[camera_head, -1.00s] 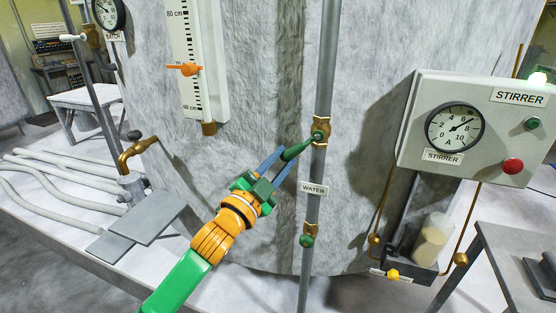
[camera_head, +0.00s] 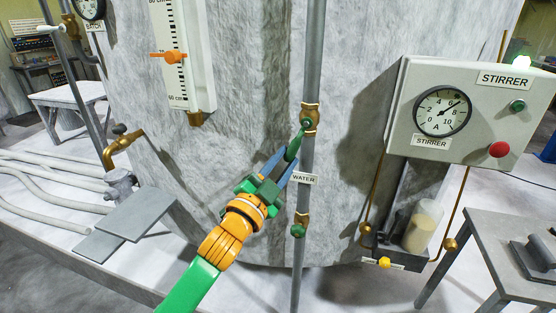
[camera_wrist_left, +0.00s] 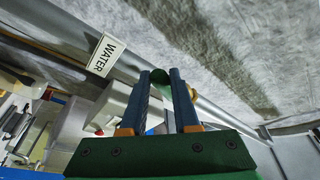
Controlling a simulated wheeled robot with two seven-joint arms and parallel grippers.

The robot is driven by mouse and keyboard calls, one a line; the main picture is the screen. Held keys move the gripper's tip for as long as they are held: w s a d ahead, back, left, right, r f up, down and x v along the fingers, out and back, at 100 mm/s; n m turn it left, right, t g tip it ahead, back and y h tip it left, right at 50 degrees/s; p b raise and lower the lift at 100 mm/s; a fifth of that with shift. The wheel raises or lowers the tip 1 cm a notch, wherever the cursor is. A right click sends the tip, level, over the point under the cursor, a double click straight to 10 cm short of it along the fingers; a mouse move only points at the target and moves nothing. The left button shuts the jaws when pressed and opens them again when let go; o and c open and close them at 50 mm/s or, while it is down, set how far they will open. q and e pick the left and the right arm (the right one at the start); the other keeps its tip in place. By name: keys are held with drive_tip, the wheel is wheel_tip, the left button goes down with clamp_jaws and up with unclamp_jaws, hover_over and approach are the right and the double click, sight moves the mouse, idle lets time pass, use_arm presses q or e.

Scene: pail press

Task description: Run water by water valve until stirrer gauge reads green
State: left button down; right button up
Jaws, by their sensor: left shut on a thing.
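The water valve (camera_head: 310,118) is a brass body on a grey vertical pipe, with a green lever (camera_head: 294,147) tilted down and to the left. My left gripper (camera_head: 283,164) is shut on the lever's lower end. In the left wrist view its blue fingers (camera_wrist_left: 164,88) stand either side of the green lever (camera_wrist_left: 158,95). The stirrer gauge (camera_head: 441,112) is a white dial marked in A on the grey box; its thin needle points up and right, roughly at 7 to 8. No green band is readable on it. My right gripper is not in view.
A second valve (camera_head: 300,224) sits lower on the pipe. A level scale (camera_head: 180,80) and brass tap (camera_head: 122,150) are left. A table (camera_head: 490,240) stands right.

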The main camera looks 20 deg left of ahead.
use_arm(q)
drive_tip(key=shift+d+f, duration=0.2)
drive_tip(key=shift+d, duration=0.95)
drive_tip(key=c, duration=0.9)
unclamp_jaws()
drive_tip(key=o, duration=0.4)
drive_tip(key=shift+s+d, duration=0.1)
drive_tip(key=shift+d, duration=0.05)
drive_tip(key=shift+c, duration=0.2)
drive_tip(key=shift+d, duration=0.15)
